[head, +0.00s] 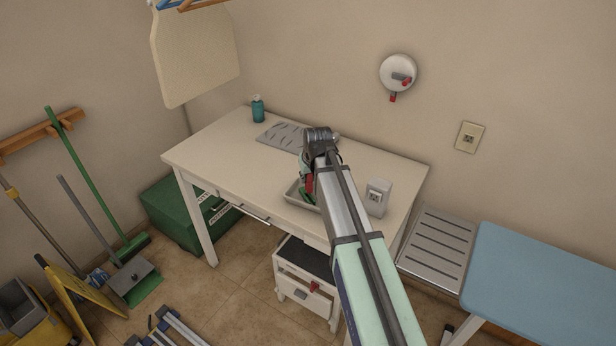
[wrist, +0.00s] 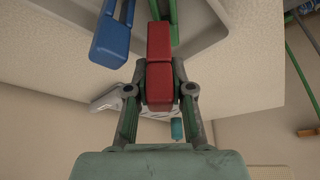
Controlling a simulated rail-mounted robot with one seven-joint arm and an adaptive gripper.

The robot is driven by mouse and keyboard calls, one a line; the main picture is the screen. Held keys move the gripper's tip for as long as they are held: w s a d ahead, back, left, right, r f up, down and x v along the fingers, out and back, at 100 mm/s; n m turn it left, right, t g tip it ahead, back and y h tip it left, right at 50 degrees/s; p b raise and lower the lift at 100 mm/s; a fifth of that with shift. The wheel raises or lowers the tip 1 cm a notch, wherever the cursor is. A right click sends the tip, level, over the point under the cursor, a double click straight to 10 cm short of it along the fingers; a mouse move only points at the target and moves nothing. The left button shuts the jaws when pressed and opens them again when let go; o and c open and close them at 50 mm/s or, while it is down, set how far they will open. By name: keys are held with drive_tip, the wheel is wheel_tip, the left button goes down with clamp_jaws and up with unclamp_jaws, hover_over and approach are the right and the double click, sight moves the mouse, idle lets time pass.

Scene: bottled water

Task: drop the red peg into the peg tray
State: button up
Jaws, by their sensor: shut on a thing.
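My gripper (wrist: 159,70) is shut on a red peg (wrist: 160,42), which sticks out beyond the fingertips. Past it is the pale peg tray (wrist: 208,22), with a blue peg (wrist: 112,32) and a green peg (wrist: 172,12) in it. The red peg appears over the tray; I cannot tell whether it touches it. In the head view my gripper (head: 307,168) points down at the table, and the red peg (head: 309,183) shows at the tray (head: 291,194). My arm hides part of the tray.
The white table (head: 220,153) bears a grey slotted plate (head: 280,136), a teal bottle (head: 258,109) and a grey box (head: 377,196) right of my arm. A small drawer unit (head: 305,293) stands below. The table's left part is clear.

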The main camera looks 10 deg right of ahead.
drive_tip(key=shift+f, duration=0.5)
drive_tip(key=o, duration=0.8)
drive_tip(key=shift+r, duration=0.45)
drive_tip(key=b+v, duration=0.2)
drive_tip(key=v, duration=1)
drive_tip(key=shift+r, duration=0.1)
